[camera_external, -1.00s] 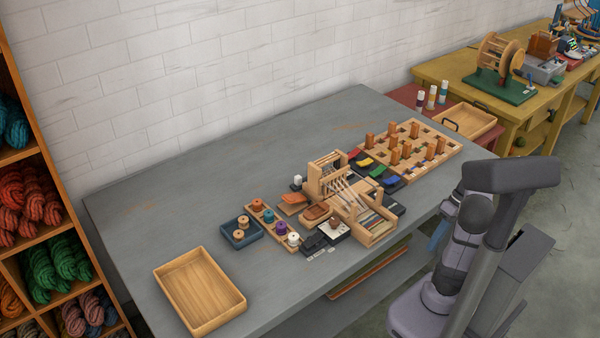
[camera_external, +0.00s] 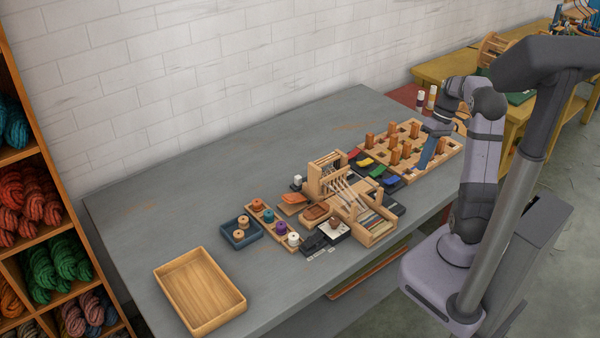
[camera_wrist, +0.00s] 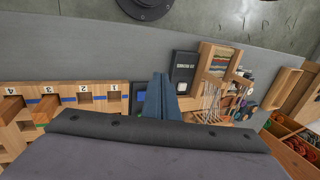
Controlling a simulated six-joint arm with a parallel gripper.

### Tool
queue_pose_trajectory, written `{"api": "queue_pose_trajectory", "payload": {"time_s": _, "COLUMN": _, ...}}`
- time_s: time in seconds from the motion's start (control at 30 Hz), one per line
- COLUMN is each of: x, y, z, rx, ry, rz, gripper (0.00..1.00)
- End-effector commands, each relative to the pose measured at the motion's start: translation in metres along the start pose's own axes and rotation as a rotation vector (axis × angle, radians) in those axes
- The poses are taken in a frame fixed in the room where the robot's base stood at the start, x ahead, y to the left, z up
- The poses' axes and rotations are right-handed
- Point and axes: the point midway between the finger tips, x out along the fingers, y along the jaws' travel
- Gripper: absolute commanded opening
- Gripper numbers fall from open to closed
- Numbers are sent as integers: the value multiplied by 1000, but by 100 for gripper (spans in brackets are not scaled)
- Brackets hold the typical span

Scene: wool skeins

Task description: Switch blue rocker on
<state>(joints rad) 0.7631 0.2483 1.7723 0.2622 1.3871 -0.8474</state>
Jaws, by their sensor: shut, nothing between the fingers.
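The blue rocker (camera_external: 391,181) is at the near end of a row of coloured rockers, between the small loom and the pegboard. A blue patch (camera_wrist: 140,97) beside my fingers in the wrist view looks like this rocker, partly hidden. Whether it is tipped on or off is too small to tell. My gripper (camera_external: 424,164) has blue fingers, is shut and empty, and points down above the table just right of the blue rocker. In the wrist view my gripper (camera_wrist: 160,82) covers part of that area. I cannot tell that it touches anything.
Green (camera_external: 376,172), yellow (camera_external: 364,162) and red (camera_external: 354,153) rockers lie farther back in the row. The wooden loom (camera_external: 325,180) stands left. The pegboard (camera_external: 448,150) with upright pegs is right, close to my gripper. The table's left back (camera_external: 190,190) is clear.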

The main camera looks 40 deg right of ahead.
Motion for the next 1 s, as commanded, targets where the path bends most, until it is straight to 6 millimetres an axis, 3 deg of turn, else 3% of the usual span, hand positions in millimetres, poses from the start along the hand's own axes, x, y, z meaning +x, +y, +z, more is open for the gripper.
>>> {"api": "queue_pose_trajectory", "payload": {"time_s": 0.03, "x": -18, "y": -6, "z": -11, "rx": -3, "ry": -3, "rz": 5, "gripper": 0}}
{"api": "queue_pose_trajectory", "payload": {"time_s": 0.1, "x": -26, "y": -8, "z": -26, "rx": -2, "ry": -3, "rz": 13, "gripper": 0}}
{"api": "queue_pose_trajectory", "payload": {"time_s": 0.43, "x": -48, "y": -16, "z": -76, "rx": -1, "ry": 0, "rz": 42, "gripper": 0}}
{"api": "queue_pose_trajectory", "payload": {"time_s": 0.67, "x": -50, "y": -19, "z": -88, "rx": 0, "ry": 3, "rz": 49, "gripper": 0}}
{"api": "queue_pose_trajectory", "payload": {"time_s": 1.0, "x": -49, "y": -18, "z": -89, "rx": 1, "ry": 3, "rz": 50, "gripper": 0}}
